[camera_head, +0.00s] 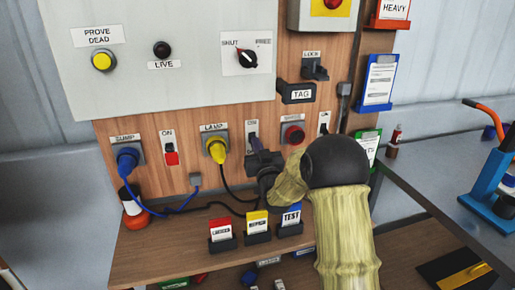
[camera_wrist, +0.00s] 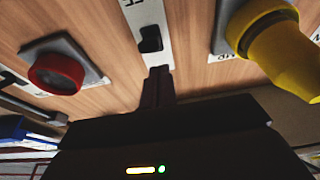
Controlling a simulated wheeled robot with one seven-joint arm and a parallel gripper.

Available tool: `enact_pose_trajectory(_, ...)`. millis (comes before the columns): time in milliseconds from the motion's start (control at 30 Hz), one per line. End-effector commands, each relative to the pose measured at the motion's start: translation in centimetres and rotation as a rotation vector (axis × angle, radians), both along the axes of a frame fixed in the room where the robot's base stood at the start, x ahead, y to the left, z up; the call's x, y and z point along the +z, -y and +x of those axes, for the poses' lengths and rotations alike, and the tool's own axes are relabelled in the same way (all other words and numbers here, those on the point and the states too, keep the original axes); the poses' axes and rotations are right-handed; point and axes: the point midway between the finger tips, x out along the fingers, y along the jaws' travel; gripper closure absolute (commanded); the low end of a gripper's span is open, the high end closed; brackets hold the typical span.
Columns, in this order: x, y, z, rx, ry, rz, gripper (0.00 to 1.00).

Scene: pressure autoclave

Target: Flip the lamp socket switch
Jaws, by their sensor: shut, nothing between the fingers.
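The lamp socket (camera_head: 213,141) is on the wooden board, under a LAMP label, with a yellow plug (camera_head: 217,152) in it. The plug also shows at the right of the wrist view (camera_wrist: 280,45). Just right of the socket in the head view is a white switch plate (camera_head: 252,126). Its black rocker (camera_wrist: 150,39) shows in the wrist view. My gripper (camera_wrist: 158,72) is shut and empty, with its fingertips over the plate close to the rocker. I cannot tell whether they touch it. In the head view my gripper (camera_head: 254,146) hides the plate's lower part.
A red button (camera_head: 293,134) is right of the switch plate. A blue plug (camera_head: 127,158) and another switch plate (camera_head: 169,147) are to the left. Cards in holders, including one marked TEST (camera_head: 291,219), stand on the shelf below. Cables hang near my gripper.

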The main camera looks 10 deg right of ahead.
Motion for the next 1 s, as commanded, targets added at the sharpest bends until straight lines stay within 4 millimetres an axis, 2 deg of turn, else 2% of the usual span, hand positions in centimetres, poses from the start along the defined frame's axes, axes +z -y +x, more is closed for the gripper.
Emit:
enact_pose_trajectory(400,7.3,0.1,0.0,-0.001,0.005,0.000,1.00)
enact_pose_trajectory(500,8.6,0.1,0.0,-0.001,0.005,0.000,1.00)
enact_pose_trajectory(667,9.4,0.0,0.0,-0.001,0.002,0.001,1.00)
enact_pose_trajectory(1000,9.1,-0.4,-0.1,0.003,-0.004,-0.005,1.00)
